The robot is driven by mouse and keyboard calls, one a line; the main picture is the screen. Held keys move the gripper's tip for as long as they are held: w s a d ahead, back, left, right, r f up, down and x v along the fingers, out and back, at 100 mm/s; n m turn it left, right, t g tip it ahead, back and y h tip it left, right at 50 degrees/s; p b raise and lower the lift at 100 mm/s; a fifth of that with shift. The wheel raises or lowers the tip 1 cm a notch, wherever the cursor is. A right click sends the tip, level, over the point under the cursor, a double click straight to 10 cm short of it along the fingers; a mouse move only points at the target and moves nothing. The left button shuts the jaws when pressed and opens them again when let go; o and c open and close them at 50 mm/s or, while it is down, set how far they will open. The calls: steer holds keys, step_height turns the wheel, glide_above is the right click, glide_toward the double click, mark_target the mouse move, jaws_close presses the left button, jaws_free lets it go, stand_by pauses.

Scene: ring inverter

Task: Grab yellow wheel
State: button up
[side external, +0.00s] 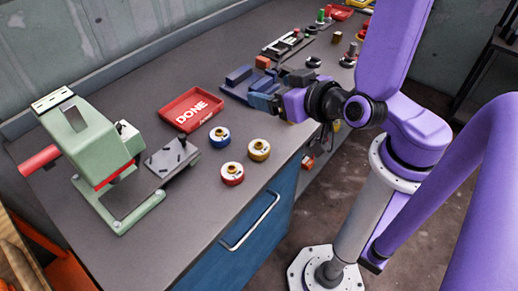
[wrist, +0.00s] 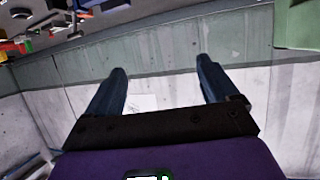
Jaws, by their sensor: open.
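The yellow wheel (side external: 259,149) lies flat on the grey workbench near its front edge, in the side external view. A blue wheel (side external: 219,137) lies to its left and a red wheel (side external: 232,173) lies below left of it. My gripper (side external: 243,87) is above the yellow wheel in the picture and apart from it. In the wrist view my gripper (wrist: 162,68) has its two dark blue fingers spread, with nothing between them. That view faces the wall, and I cannot make out the yellow wheel in it.
A red tray marked DONE (side external: 191,110) is left of my gripper. A green press with a red handle (side external: 92,145) stands at the left. Tools and parts crowd the bench's far end. A blue cabinet with a handle (side external: 250,222) is below the wheels.

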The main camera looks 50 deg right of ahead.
glide_toward(261, 146)
steer(key=x, duration=0.4)
steer(key=shift+w+d+f, duration=0.1)
steer(key=shift+w, duration=0.3)
steer(key=shift+x, duration=3.8)
steer(key=c, duration=1.3)
